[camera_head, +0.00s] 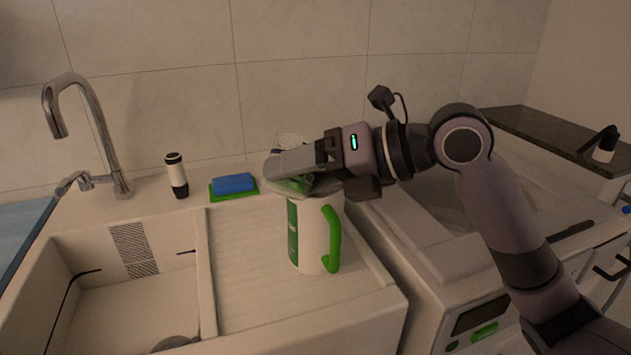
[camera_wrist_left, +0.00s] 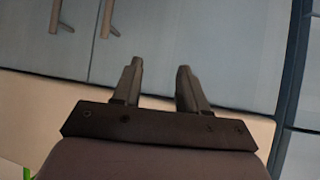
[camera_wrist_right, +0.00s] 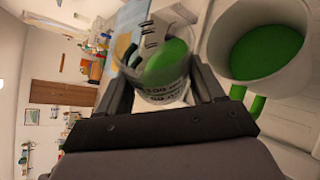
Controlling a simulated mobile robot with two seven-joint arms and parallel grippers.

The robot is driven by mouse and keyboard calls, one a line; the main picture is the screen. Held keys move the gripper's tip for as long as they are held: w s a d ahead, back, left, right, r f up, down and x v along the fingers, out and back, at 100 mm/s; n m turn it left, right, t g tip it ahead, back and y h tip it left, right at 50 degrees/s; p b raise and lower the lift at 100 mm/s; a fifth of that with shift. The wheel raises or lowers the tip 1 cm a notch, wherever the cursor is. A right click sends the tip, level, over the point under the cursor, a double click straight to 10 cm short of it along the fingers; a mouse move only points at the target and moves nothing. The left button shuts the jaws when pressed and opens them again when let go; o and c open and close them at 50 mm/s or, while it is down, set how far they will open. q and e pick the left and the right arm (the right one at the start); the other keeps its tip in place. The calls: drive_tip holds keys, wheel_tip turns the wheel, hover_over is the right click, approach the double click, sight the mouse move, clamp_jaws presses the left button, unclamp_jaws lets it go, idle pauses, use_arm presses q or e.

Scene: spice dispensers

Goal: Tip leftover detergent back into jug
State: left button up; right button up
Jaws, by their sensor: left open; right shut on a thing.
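The white jug (camera_head: 313,240) stands upright on the drainboard, with a green handle and green label. In the right wrist view, the jug's open mouth (camera_wrist_right: 225,45) shows green detergent inside. My right gripper (camera_wrist_right: 165,78) is shut on a clear measuring cup (camera_wrist_right: 160,98) with printed markings and green detergent in it. The cup is beside the jug's mouth in that view; its exact tilt is hard to tell. In the head view my right gripper (camera_head: 290,172) is over the jug's top and hides much of the rim and cup. My left gripper (camera_wrist_left: 159,70) is open and empty, facing cabinet doors.
A blue sponge (camera_head: 233,183) lies on a green base behind the drainboard (camera_head: 245,260). A black-and-white bottle (camera_head: 176,175) stands near the faucet (camera_head: 90,130). The sink basin (camera_head: 130,290) is at left. A white appliance (camera_head: 430,270) is at right.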

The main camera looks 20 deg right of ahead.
drive_tip(key=shift+r+p, duration=0.2)
drive_tip(key=shift+p, duration=0.15)
drive_tip(key=shift+r+m+y+p, duration=0.25)
drive_tip(key=shift+m+y+p, duration=0.2)
drive_tip(key=shift+m, duration=0.15)
drive_tip(key=shift+f+m+g+y+p, duration=0.25)
drive_tip(key=shift+f+m+g+p, duration=0.2)
drive_tip(key=shift+m, duration=0.15)
idle(0.8)
drive_tip(key=shift+w+d+r+m+y+p, duration=0.15)
drive_tip(key=shift+r+m+y+p, duration=0.4)
drive_tip(key=shift+p, duration=0.8)
drive_tip(key=shift+w+d+r+m+g+y+b, duration=0.25)
drive_tip(key=shift+w+d+m+b, duration=0.15)
drive_tip(key=shift+w+d+m, duration=0.2)
idle(1.4)
drive_tip(key=shift+w+d+f+m+y+b, duration=0.15)
drive_tip(key=shift+f+m+y+b, duration=0.3)
drive_tip(key=shift+m+b, duration=0.45)
idle(0.6)
drive_tip(key=shift+r, duration=0.1)
idle(0.4)
